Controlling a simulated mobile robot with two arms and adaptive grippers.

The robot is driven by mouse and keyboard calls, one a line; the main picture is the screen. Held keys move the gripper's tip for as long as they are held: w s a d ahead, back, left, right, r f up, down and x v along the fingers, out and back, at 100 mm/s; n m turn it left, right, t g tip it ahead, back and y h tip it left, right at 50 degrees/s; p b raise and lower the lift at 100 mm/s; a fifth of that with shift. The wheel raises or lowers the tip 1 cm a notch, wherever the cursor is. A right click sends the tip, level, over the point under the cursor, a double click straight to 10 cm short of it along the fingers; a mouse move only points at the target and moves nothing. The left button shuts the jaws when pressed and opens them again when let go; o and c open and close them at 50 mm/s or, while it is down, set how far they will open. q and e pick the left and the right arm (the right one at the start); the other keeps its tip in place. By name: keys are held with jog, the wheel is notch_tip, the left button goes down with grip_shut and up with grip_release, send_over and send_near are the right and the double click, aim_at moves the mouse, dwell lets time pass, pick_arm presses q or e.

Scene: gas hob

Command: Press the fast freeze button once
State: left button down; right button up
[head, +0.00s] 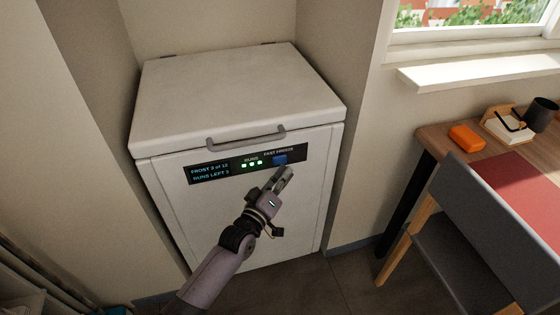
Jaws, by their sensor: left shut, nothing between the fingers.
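The fast freeze button (280,160) is a small blue button on the dark panel (238,167) of a white chest freezer (238,95). My right gripper is not in view.
The freezer lid is closed, with a grey handle (246,138) above the panel. At right stand a wooden desk (447,142) with an orange object (466,137) and a grey chair (480,235). Walls close in on both sides of the freezer.

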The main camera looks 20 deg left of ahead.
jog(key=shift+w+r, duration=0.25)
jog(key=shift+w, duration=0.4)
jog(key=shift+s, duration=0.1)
pick_arm(q)
jog(key=shift+w+a, duration=0.2)
jog(key=shift+w, duration=0.15)
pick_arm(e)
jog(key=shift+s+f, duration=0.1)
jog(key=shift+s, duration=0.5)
pick_arm(q)
jog(key=shift+w+a, duration=0.1)
jog(key=shift+w, duration=0.05)
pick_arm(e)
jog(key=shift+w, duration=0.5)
